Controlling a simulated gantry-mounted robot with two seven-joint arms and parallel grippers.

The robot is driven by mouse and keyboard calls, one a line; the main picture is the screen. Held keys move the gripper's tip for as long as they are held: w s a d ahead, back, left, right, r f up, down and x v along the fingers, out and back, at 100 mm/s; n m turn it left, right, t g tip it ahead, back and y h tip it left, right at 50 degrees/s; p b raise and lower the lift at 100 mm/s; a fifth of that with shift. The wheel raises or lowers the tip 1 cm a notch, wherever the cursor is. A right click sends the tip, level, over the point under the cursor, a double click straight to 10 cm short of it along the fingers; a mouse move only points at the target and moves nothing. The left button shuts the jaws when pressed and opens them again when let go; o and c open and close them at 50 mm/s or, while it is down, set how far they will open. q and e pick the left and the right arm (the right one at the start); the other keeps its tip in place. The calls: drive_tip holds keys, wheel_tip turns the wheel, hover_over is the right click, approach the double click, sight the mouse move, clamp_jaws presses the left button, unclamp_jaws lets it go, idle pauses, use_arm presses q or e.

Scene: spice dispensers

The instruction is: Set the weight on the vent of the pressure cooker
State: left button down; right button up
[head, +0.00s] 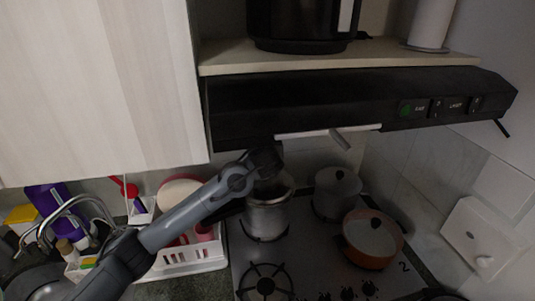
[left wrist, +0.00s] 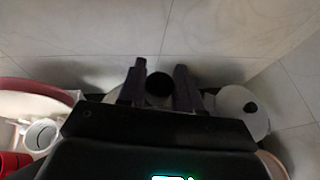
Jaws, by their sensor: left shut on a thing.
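The silver pressure cooker (head: 267,222) stands on the hob in the head view. My left gripper (head: 268,176) is right over its top and hides much of the lid; the vent cannot be made out. In the left wrist view, a small dark round thing, which looks like the weight (left wrist: 159,84), sits between the two fingers of my left gripper (left wrist: 159,72). The gripper is shut on it. Whether the weight touches the lid is hidden. My right gripper is in neither view.
A grey lidded pot (head: 337,195) and an orange lidded pan (head: 372,240) stand right of the cooker. The black range hood (head: 300,105) hangs close above my gripper. A white dish rack (head: 200,258) stands at left. A bare burner (head: 265,283) is in front.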

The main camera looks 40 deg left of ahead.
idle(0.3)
use_arm(q)
drive_tip(key=shift+r+p, duration=0.1)
drive_tip(key=shift+p, duration=0.25)
drive_tip(key=shift+f+b, duration=1.6)
drive_tip(key=shift+f, duration=1.35)
drive_tip(key=shift+f+b, duration=0.8)
drive_tip(key=shift+f, duration=0.75)
drive_tip(key=c, duration=0.7)
unclamp_jaws()
drive_tip(key=shift+s+d, duration=0.1)
